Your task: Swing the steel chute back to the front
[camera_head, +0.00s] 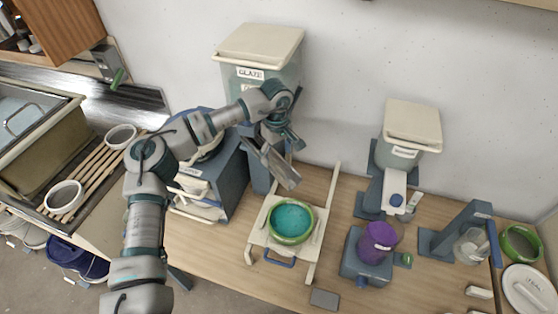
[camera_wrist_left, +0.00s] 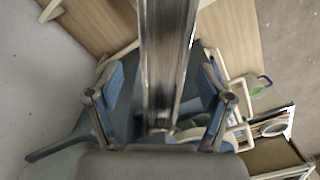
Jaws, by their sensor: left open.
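The steel chute (camera_head: 272,165) is a shiny metal trough below the large glaze bucket (camera_head: 262,60) at the back. In the head view it slopes down to the right, its lower end above and behind the green bowl. My left gripper (camera_head: 277,137) is at the chute's upper part, under the bucket. In the left wrist view the chute (camera_wrist_left: 166,50) runs up the middle of the picture, between the two spread fingers of my left gripper (camera_wrist_left: 162,100). I cannot tell whether either finger touches it. My right gripper is not in view.
A green bowl with teal glaze (camera_head: 291,222) sits on a pale sliding frame (camera_head: 256,238). A blue machine (camera_head: 222,180) stands left of the chute. A smaller dispenser (camera_head: 412,125) and a purple cup (camera_head: 377,240) stand right. Bare tabletop (camera_head: 215,255) lies front left.

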